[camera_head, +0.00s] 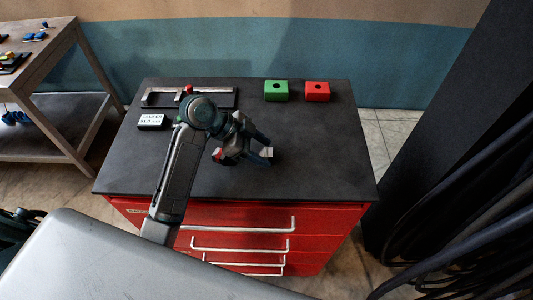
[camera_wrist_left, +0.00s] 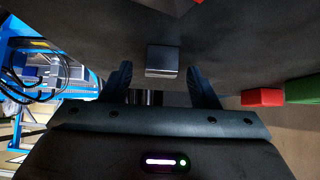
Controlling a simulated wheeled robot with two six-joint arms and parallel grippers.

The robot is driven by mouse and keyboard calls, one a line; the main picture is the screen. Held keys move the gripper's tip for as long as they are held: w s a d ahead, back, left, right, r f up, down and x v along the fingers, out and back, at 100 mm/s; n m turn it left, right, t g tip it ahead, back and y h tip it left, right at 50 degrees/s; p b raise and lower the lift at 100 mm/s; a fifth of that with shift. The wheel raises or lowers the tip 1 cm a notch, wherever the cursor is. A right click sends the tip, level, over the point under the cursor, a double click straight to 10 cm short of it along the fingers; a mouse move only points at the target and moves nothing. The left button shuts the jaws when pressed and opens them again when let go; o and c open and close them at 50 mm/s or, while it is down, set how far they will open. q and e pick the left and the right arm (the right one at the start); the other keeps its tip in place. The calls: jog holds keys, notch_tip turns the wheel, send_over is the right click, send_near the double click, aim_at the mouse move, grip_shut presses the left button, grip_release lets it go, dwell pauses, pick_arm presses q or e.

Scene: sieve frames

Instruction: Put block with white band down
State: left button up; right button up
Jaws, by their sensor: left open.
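A small block (camera_head: 267,152), pale grey on the side that shows, stands on the black worktop at my left gripper's fingertips. In the left wrist view the block (camera_wrist_left: 162,60) is dark with a paler lower face, and sits between the spread fingers with a gap on each side. I cannot clearly make out a white band on it. My left gripper (camera_wrist_left: 160,72) is open, low over the middle of the worktop. It also shows in the head view (camera_head: 266,149), its fingers partly hiding the block. My right gripper is not in view.
The black worktop (camera_head: 320,165) tops a red drawer cabinet (camera_head: 320,222). The right side is clear.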

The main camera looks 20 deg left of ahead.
pick_arm(q)
jog(key=shift+w+d+f, duration=0.1)
jog(key=shift+f, duration=0.05)
jog(key=shift+c, duration=1)
grip_shut()
